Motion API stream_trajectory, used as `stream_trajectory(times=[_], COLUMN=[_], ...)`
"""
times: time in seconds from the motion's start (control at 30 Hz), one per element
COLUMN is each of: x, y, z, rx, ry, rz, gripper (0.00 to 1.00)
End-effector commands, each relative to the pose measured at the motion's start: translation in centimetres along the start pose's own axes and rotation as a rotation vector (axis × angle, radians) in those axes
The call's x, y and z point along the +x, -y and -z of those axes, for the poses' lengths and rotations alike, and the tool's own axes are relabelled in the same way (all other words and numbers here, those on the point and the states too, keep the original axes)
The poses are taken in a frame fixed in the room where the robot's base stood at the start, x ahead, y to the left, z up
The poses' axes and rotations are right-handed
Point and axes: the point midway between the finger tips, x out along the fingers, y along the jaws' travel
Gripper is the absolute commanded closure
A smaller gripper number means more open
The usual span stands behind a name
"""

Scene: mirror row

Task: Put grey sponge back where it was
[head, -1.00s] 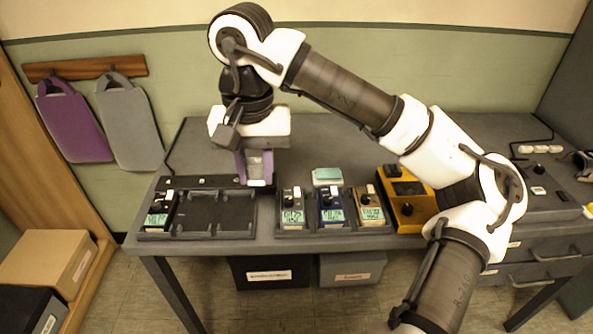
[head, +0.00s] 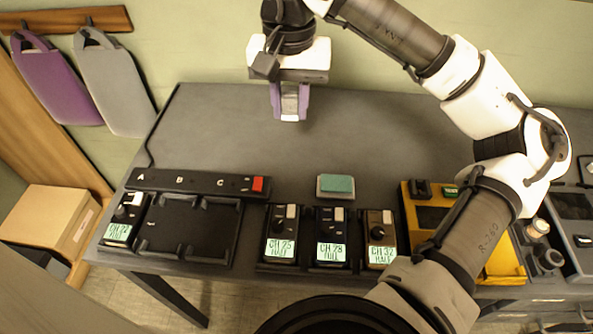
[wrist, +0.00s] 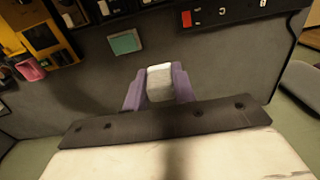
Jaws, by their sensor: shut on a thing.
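My gripper (head: 290,112) has purple fingers shut on a pale grey block, which I take as the grey sponge (head: 290,99). It hangs over the rear part of the dark table, apart from other objects. In the wrist view the grey sponge (wrist: 159,84) sits between the two purple fingers (wrist: 159,90). A teal block (head: 336,183) lies on a small light grey base in the middle of the table; it also shows in the wrist view (wrist: 125,42). I cannot tell how high the sponge is above the table.
A black power strip (head: 190,181) with a red switch lies behind a black charging tray (head: 190,228) with empty bays. Several meters with green screens (head: 331,240) stand along the front. A yellow case (head: 425,212) is right of them. The rear table is bare.

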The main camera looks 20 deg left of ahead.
Motion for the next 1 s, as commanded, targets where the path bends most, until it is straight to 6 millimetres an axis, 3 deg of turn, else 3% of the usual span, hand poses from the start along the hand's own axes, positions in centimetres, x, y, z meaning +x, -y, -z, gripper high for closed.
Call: stream_trajectory(times=[0.5,1.0], x=[12.7,18.7], y=[-0.1,-0.1], z=[-0.1,0.0], rx=[-0.001,0.001], ry=[0.004,0.001], rz=[0.003,0.002], gripper=[0.95,0.95])
